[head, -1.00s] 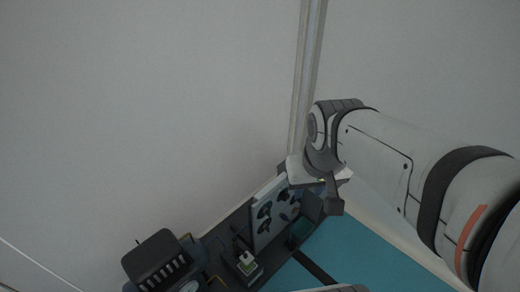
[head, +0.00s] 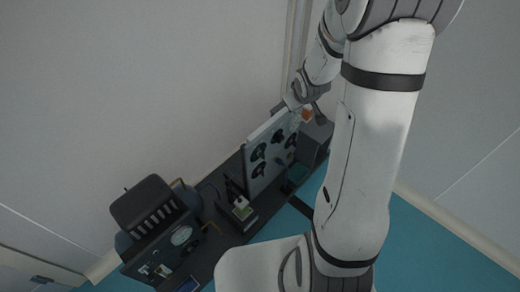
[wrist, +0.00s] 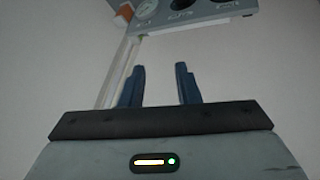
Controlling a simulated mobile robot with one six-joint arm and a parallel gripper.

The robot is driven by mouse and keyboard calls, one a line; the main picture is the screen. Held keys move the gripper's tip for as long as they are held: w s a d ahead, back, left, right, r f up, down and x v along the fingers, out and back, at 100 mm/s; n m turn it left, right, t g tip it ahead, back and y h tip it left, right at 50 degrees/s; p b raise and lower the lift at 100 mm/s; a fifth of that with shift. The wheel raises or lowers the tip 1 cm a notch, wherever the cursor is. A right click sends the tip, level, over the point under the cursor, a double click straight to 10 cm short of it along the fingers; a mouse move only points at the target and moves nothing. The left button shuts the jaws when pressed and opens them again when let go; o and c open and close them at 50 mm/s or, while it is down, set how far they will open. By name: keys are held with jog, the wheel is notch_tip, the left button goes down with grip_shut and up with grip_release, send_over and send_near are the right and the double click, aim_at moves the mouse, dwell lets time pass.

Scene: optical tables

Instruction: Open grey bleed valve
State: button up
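An upright grey panel (head: 268,150) with several dark round knobs stands on a dark bench in the head view. Its lower edge, with dark round parts and pale labels, also shows at the top of the wrist view (wrist: 205,14). I cannot make out which part is the grey bleed valve. My gripper (wrist: 158,80) has its two dark blue fingers apart, with nothing between them. In the head view it is close to the panel's upper right end, partly hidden by my arm. No contact is visible in the wrist view.
An orange part (head: 307,115) is beside the panel's right end. A dark box-shaped machine with a slotted top (head: 150,208) and a small device (head: 241,208) stand left of the panel. Plain walls rise behind; blue-green floor (head: 408,240) lies at the right.

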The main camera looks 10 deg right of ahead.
jog(key=w+f+n+t+y+b, duration=0.15)
jog(key=w+f, duration=0.25)
jog(key=f, duration=0.7)
jog(key=n+t+y+b, duration=0.2)
jog(key=t+y+b, duration=0.1)
jog(key=y+b, duration=0.6)
send_near(262, 173)
jog(key=h+b, duration=0.1)
jog(key=h, duration=0.1)
jog(key=b+x, duration=0.1)
jog(key=x, duration=0.7)
jog(key=shift+a+r+y+b, duration=0.35)
jog(key=shift+a+b, duration=0.05)
jog(key=shift+a, duration=0.1)
jog(key=shift+w, duration=0.15)
